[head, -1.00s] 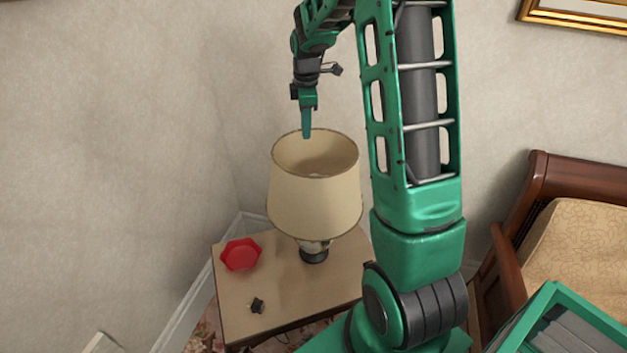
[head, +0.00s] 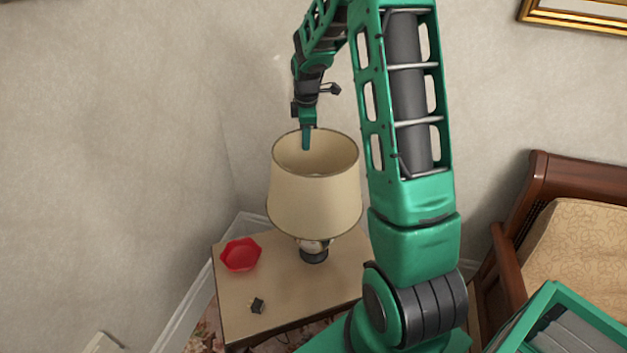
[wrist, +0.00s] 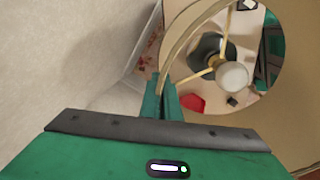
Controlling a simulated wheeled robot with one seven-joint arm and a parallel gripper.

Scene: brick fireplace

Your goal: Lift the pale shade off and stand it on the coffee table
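The pale shade (head: 315,200) is cream and drum-like, open at the top, and sits on the table lamp (head: 314,250). The lamp stands upright on a small wooden table. My gripper (head: 306,140) is over the far left part of the shade's rim, pointing down. In the wrist view its two fingers (wrist: 164,98) are slightly apart, with the rim of the shade (wrist: 178,45) running between them. The bulb and the shade's spokes (wrist: 215,70) show inside the shade. I see no firm grip on the rim.
A red bowl (head: 240,254) and a small dark cube (head: 257,305) lie on the lamp's table (head: 285,312). Walls stand close behind and to the left. A wooden-framed seat (head: 570,235) is at the right. I cannot identify a separate coffee table.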

